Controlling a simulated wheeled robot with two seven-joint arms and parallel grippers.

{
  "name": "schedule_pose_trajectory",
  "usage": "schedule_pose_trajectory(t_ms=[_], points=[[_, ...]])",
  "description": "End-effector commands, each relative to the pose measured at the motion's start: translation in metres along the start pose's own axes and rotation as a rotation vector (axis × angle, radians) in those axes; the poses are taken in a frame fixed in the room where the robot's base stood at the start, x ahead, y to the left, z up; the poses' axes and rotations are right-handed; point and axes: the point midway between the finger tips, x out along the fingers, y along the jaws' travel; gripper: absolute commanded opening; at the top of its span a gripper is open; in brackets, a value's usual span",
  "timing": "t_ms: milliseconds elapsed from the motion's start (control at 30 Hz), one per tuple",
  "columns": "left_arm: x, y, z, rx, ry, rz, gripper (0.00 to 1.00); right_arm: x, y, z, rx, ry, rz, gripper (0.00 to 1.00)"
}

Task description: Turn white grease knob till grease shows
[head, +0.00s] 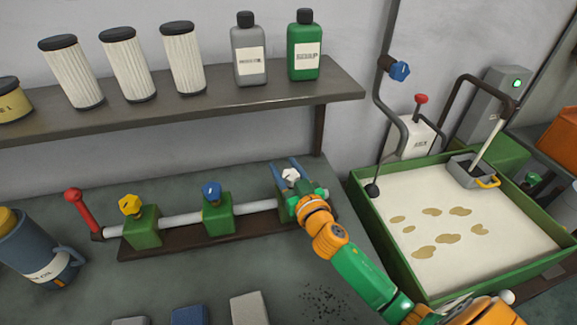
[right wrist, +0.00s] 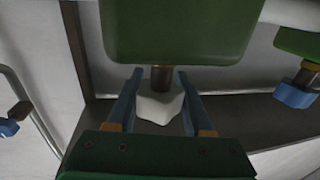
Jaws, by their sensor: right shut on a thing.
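The white grease knob (head: 291,175) sits on the right-hand green block of a pipe manifold on the bench. In the right wrist view the knob (right wrist: 160,107) hangs on a brass stem below a green block (right wrist: 180,30). My right gripper (head: 288,172) reaches it from the front right, its two blue fingers on either side of the knob and shut on it. No grease shows around the knob in either view. My left gripper is not in view.
A yellow knob (head: 130,205) and a blue knob (head: 211,191) stand on the manifold's other blocks, with a red lever (head: 77,205) at its left end. A shelf (head: 200,111) with filters and bottles is behind. A green-rimmed tray (head: 395,270) with tan blotches lies right.

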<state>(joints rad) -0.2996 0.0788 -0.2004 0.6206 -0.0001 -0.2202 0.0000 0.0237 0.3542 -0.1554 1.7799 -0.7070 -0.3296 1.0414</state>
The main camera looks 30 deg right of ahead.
Motion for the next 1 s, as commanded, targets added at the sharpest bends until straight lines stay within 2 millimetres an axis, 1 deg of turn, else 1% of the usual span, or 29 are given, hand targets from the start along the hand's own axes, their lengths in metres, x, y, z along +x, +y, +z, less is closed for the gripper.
schedule_pose_trajectory(t_ms=[33,167,367,700,1000], points=[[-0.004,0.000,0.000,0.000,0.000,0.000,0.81,0.000,0.000,-0.003,-0.006,-0.001,-0.041,0.00],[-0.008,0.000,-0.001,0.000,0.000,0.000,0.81,0.000,-0.003,-0.002,-0.008,-0.001,-0.164,0.00],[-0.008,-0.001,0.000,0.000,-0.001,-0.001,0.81,-0.001,-0.008,-0.001,-0.008,-0.001,-0.350,0.00],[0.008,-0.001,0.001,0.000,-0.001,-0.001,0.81,-0.005,-0.015,0.002,-0.007,0.000,-0.611,0.00],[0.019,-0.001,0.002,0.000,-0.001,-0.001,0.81,-0.008,-0.019,0.002,-0.002,-0.001,-0.741,0.00]])
